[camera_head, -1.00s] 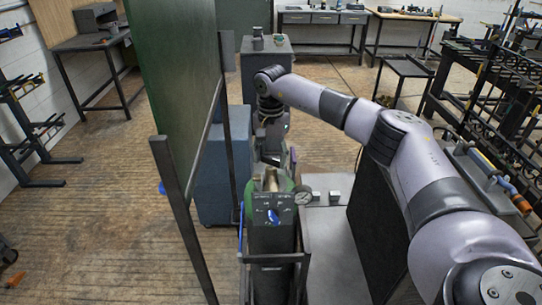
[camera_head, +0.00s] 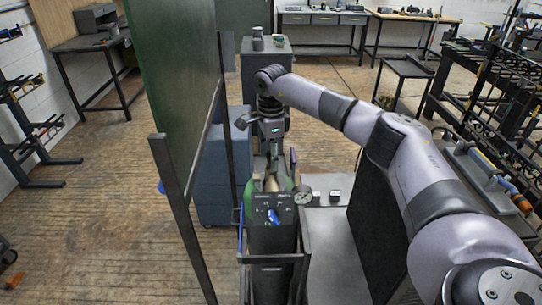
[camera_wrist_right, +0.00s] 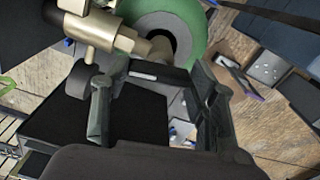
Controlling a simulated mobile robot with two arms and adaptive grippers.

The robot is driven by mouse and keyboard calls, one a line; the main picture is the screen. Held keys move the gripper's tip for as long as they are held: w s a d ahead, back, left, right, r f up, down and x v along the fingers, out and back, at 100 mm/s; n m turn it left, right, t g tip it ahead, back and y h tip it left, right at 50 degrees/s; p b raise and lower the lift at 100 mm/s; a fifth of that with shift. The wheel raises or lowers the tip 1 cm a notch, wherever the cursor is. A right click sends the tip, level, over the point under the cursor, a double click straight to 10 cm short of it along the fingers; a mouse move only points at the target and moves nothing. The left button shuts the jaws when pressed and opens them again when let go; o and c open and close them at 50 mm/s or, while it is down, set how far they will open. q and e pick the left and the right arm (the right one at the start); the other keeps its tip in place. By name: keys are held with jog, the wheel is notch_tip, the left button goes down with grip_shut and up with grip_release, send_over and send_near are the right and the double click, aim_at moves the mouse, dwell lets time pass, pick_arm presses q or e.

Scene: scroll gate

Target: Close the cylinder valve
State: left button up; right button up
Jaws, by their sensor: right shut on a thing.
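The gas cylinder (camera_head: 270,258) stands upright in a dark frame in the head view. Its green shoulder also shows at the top of the right wrist view (camera_wrist_right: 190,18). The brass valve body (camera_wrist_right: 108,32) sits at the cylinder's neck. My right gripper (camera_head: 270,168) is at the valve, just behind the cylinder top in the head view. In the right wrist view, its fingers (camera_wrist_right: 155,98) stand either side of a dark part at the valve, which appears to be the valve knob (camera_wrist_right: 150,72). The knob is mostly hidden. My left gripper is out of view.
A tall green screen (camera_head: 175,70) stands close on the left. A blue cabinet (camera_head: 212,170) is behind it. Open wooden floor lies beyond.

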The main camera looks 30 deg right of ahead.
jog(key=m, duration=0.5)
jog(key=shift+r+m, duration=0.1)
jog(key=shift+m, duration=0.2)
jog(key=m, duration=0.9)
jog(key=shift+m, duration=0.4)
jog(key=m, duration=0.4)
jog(key=shift+w+m+p, duration=0.1)
jog(key=shift+m+p, duration=0.3)
jog(key=o, duration=1.2)
jog(key=shift+c, duration=0.2)
